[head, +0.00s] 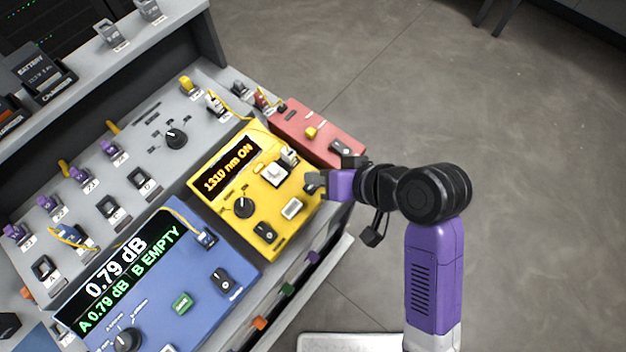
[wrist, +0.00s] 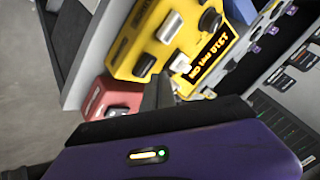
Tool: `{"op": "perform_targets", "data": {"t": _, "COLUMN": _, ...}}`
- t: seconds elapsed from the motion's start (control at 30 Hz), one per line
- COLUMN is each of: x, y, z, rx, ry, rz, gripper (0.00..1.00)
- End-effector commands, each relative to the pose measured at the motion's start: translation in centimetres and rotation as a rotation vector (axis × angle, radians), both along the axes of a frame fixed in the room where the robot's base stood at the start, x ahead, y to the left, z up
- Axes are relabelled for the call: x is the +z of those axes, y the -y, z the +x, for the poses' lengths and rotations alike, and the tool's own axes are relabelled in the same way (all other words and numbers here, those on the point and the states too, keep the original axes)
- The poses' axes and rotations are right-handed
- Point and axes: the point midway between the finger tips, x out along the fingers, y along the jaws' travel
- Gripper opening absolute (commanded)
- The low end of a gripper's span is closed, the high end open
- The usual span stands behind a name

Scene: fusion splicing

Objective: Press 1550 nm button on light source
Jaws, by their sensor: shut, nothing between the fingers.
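The yellow light source (head: 232,165) stands on the bench in the head view, its display reading "1310 nm ON". On its top are a pale square button (head: 274,173), a pale rectangular button (head: 291,208), a black knob (head: 243,207) and a black rocker switch (head: 265,232). I cannot read which button is 1550 nm. My gripper (head: 312,182) is at the right edge of the light source, near both pale buttons. In the wrist view the shut fingers (wrist: 158,92) point toward the yellow light source (wrist: 125,50); contact with a button cannot be told.
A red device (head: 310,130) sits behind the light source and a blue meter (head: 200,265) reading 0.79 dB in front-left. A grey panel (head: 135,165) with connectors lies to the left. Yellow fibre cables run near the light source. Open floor lies to the right.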

Motion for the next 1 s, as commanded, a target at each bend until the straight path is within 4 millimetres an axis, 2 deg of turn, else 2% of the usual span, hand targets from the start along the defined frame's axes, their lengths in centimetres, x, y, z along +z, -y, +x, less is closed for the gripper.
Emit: {"op": "perform_targets", "data": {"t": 1.0, "x": -0.91, "y": 0.0, "z": -0.01, "rx": 0.0, "ry": 0.0, "rz": 0.0, "gripper": 0.0}}
